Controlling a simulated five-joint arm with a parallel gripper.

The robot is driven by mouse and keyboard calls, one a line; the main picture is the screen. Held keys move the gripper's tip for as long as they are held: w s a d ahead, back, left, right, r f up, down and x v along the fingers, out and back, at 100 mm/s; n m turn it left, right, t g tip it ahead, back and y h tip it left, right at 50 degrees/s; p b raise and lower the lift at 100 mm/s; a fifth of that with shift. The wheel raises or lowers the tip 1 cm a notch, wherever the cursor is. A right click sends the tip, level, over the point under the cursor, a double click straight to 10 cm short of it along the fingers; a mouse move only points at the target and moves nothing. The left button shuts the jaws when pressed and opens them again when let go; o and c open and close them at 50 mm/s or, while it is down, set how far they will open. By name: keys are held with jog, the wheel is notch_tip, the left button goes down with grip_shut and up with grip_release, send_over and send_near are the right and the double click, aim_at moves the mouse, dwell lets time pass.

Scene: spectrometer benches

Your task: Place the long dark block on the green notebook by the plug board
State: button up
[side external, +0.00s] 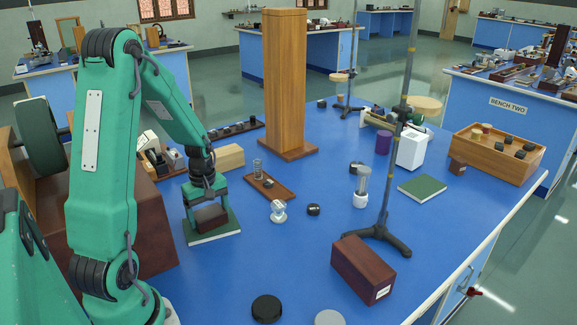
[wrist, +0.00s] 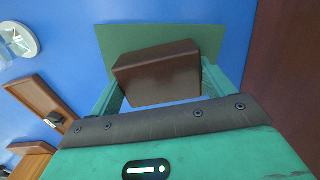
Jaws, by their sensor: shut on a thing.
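My gripper (side external: 209,221) is shut on a dark brown block (side external: 211,217), which also shows between the fingers in the wrist view (wrist: 158,72). The block is over a green notebook (side external: 194,237) on the blue bench, left of centre. The notebook shows behind the block in the wrist view (wrist: 120,40). I cannot tell whether the block touches it. A second green notebook (side external: 422,187) lies at the right, clear of objects. A dark strip with several black pieces (side external: 232,130), perhaps the plug board, lies behind the gripper.
A small wooden board (side external: 262,182) with a glass stands right of my gripper. A tall wooden column (side external: 284,80) rises behind. A larger dark red block (side external: 363,268) lies by a metal stand (side external: 378,236). A wooden tray (side external: 500,155) stands at the right.

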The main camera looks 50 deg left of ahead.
aim_at(209, 212)
jog(key=o, duration=0.9)
jog(key=shift+o, duration=0.2)
notch_tip(209, 212, up, 12)
jog(key=shift+r, duration=0.15)
jog(key=shift+d, duration=0.1)
dwell(0.4)
jog(key=s+d+r+m+t, duration=0.2)
jog(key=d+r+m, duration=0.3)
jog(key=d+m, duration=0.4)
jog(key=s+d+r+m+t, duration=0.3)
jog(key=d+m, duration=0.6)
jog(key=d, duration=0.4)
jog(key=shift+d+r+t, duration=0.3)
jog(key=shift+d+r, duration=0.1)
jog(key=shift+r, duration=0.45)
